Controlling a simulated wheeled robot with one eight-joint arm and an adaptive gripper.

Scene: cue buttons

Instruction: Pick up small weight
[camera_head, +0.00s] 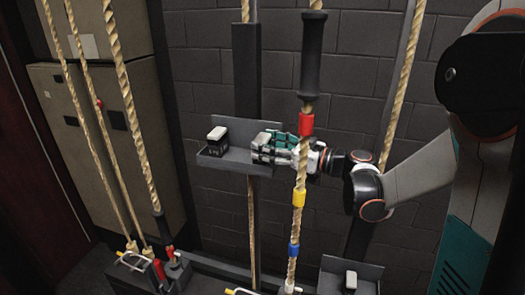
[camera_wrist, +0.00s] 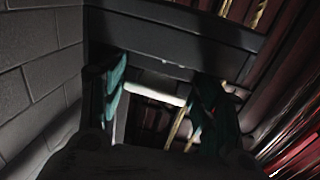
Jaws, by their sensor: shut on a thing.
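My gripper (camera_head: 262,149) reaches in from the right to the shelf on the wall post. Its teal fingers are closed around a small weight with a pale top (camera_head: 261,138), mostly hidden by the fingers. In the wrist view my gripper (camera_wrist: 160,103) has a finger on each side of the weight's pale bar (camera_wrist: 155,94); its dark body is hard to make out. I cannot tell whether it touches the shelf. Another dark weight with a white top (camera_head: 217,140) stands on the shelf's left end, apart from my gripper.
The dark shelf (camera_head: 232,166) has a raised back. A rope with red, yellow and blue bands (camera_head: 299,196) hangs in front of my wrist. A lower shelf (camera_head: 335,284) holds another white-topped weight (camera_head: 350,280). Several ropes and a beige cabinet (camera_head: 95,130) stand at left.

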